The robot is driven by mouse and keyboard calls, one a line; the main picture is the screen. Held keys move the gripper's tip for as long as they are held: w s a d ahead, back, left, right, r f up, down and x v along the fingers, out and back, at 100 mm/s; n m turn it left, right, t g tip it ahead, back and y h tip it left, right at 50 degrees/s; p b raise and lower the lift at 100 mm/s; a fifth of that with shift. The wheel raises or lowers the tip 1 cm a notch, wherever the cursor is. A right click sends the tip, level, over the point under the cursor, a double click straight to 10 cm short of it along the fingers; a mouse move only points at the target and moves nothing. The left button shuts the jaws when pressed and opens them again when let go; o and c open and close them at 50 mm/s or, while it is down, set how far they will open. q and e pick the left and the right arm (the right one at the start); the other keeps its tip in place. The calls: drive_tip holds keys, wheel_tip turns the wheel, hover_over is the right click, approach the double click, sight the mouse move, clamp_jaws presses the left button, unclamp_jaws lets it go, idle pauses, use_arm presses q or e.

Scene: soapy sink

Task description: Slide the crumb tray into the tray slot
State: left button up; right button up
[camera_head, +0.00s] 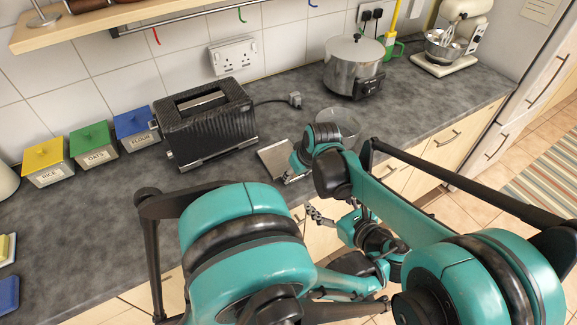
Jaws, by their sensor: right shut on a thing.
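The crumb tray (274,157) is a flat grey plate just above or on the worktop, to the right of the black toaster (208,128) and apart from it. My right gripper (289,177) is at the tray's near right edge, shut on it; my own wrist partly hides the fingers. The toaster stands upright against the back wall, with a pale strip along its lower front edge. I cannot clearly make out the tray slot. My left gripper (316,214) seems to be below the counter's front edge, small and partly hidden by my arms.
A clear bowl (342,121) stands behind my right wrist. A steel pot (354,68) and a stand mixer (452,38) are at the back right. Yellow, green and blue canisters (91,146) stand left of the toaster. The worktop (110,220) in front of them is clear.

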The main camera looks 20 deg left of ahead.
drive_tip(key=shift+r, duration=0.1)
wheel_tip(320, 180, up, 10)
idle(0.4)
